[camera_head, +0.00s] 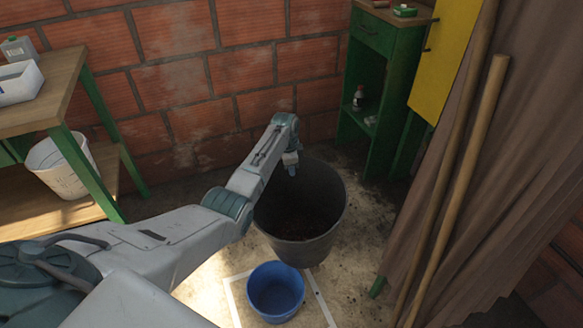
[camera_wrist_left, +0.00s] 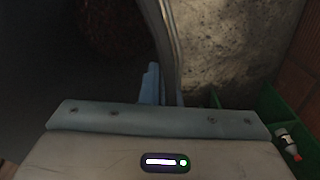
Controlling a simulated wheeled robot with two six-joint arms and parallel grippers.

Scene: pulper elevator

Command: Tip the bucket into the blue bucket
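A large dark grey bucket (camera_head: 300,250) stands at the middle of the head view, its mouth facing up, with dark reddish-brown contents in the bottom. The smaller blue bucket (camera_head: 276,290) is on the floor in front of it, inside a white marked outline, and looks empty. My left gripper (camera_head: 291,168) is at the far rim of the dark bucket. In the left wrist view the bucket's rim (camera_wrist_left: 166,40) runs between the close-set fingers (camera_wrist_left: 165,88), so the gripper looks shut on it. Whether the bucket is off the floor I cannot tell. My right gripper is not in view.
A wooden table (camera_head: 40,95) with green legs stands left, with a white bucket (camera_head: 62,168) on its lower shelf. A green cabinet (camera_head: 372,95) stands behind right. Wooden poles (camera_head: 455,190) and a brown curtain (camera_head: 500,130) close off the right. A brick wall is behind.

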